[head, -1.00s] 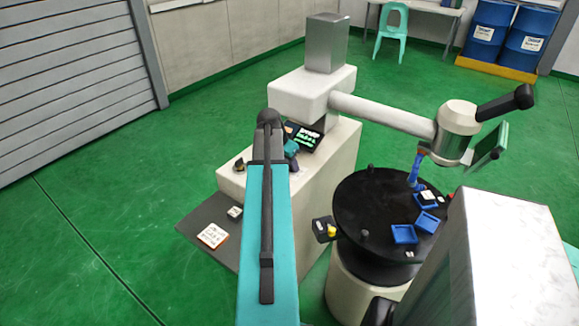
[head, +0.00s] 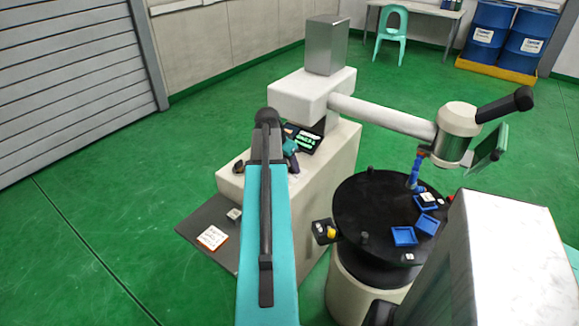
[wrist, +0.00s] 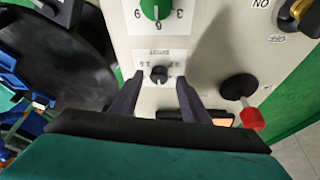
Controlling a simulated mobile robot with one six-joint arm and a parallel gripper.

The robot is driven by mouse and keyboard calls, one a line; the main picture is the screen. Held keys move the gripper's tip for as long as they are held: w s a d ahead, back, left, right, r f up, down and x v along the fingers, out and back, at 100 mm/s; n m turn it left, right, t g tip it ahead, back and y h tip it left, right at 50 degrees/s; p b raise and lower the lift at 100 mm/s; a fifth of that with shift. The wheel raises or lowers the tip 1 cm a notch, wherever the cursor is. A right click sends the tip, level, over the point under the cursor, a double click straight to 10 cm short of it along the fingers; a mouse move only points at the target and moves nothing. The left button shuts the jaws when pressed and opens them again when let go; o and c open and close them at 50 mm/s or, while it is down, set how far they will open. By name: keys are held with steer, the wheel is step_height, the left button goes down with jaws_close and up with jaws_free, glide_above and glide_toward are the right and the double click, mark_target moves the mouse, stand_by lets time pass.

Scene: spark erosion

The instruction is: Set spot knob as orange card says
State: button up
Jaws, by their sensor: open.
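A small dark knob (wrist: 159,74) sits on a pale panel in the wrist view, below a printed label and between tick marks. The label is upside down and too small to read surely. My gripper (wrist: 159,80) is open, with one dark finger on each side of this knob; I cannot tell whether they touch it. An orange strip (wrist: 171,121) shows behind my gripper in the wrist view.
A green numbered dial (wrist: 155,8) is close beyond the small knob. A red-tipped lever (wrist: 250,115) and a yellow-and-black switch (wrist: 298,14) are to the right. In the head view, a lit screen (head: 304,138) stands on the machine, and a black round table (head: 375,210) is to the right.

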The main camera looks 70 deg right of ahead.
steer(key=b+v, duration=0.1)
steer(key=v, duration=1.1)
steer(key=shift+r, duration=0.25)
steer(key=shift+w+a, duration=0.1)
steer(key=shift+w, duration=0.15)
